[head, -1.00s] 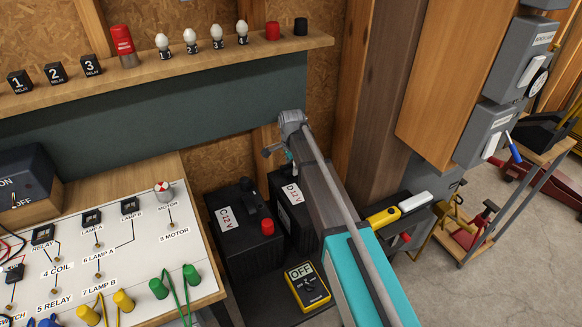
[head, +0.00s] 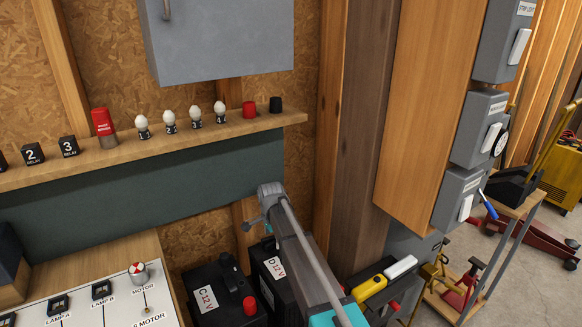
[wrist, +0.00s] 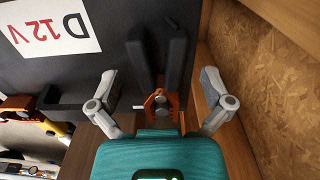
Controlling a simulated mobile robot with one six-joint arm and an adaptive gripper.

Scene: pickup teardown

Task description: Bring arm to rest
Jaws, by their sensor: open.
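My arm (head: 300,250) reaches up from the bottom of the head view, with its grey far joint (head: 270,192) above battery D (head: 268,268). The fingers of my gripper cannot be made out clearly there. In the wrist view my gripper (wrist: 158,80) is open, its two grey fingers spread wide. Between and beyond them is an orange clamp-like piece (wrist: 160,104) with two black prongs (wrist: 145,55), in front of dark battery D (wrist: 110,65). I cannot tell whether the fingers touch anything. Battery C (head: 205,296) stands left of battery D.
A shelf (head: 200,144) with relays and lamps runs behind the arm, under a grey cabinet (head: 220,40). A wooden post (head: 360,130) and switch boxes (head: 478,130) stand to the right. The labelled board (head: 80,305) is at lower left. Open floor (head: 540,255) shows at right.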

